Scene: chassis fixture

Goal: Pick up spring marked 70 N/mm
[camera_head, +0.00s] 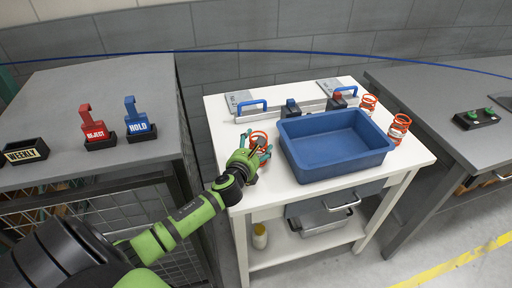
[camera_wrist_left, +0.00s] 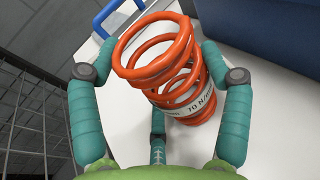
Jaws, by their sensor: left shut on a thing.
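An orange coil spring (camera_wrist_left: 178,75) fills the middle of the left wrist view, tilted, with a white label around it that appears to read 70 N/mm, its end cut off from view. My left gripper (camera_wrist_left: 160,50) has its teal fingers shut on the spring from both sides. In the head view this spring (camera_head: 258,138) shows at my left gripper (camera_head: 260,155), over the left part of the white table. Whether its base touches the table is unclear. Two other orange springs (camera_head: 399,127) (camera_head: 369,103) stand right of the blue bin; their labels are too small to read. My right gripper is not in view.
The blue bin (camera_head: 340,171) stands on the white table (camera_head: 265,193), close right of the held spring. A rail fixture (camera_head: 262,113) with blue handles lies behind it. A grey bench (camera_head: 60,90) with red and blue hooks stands left; another (camera_head: 440,85) stands right.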

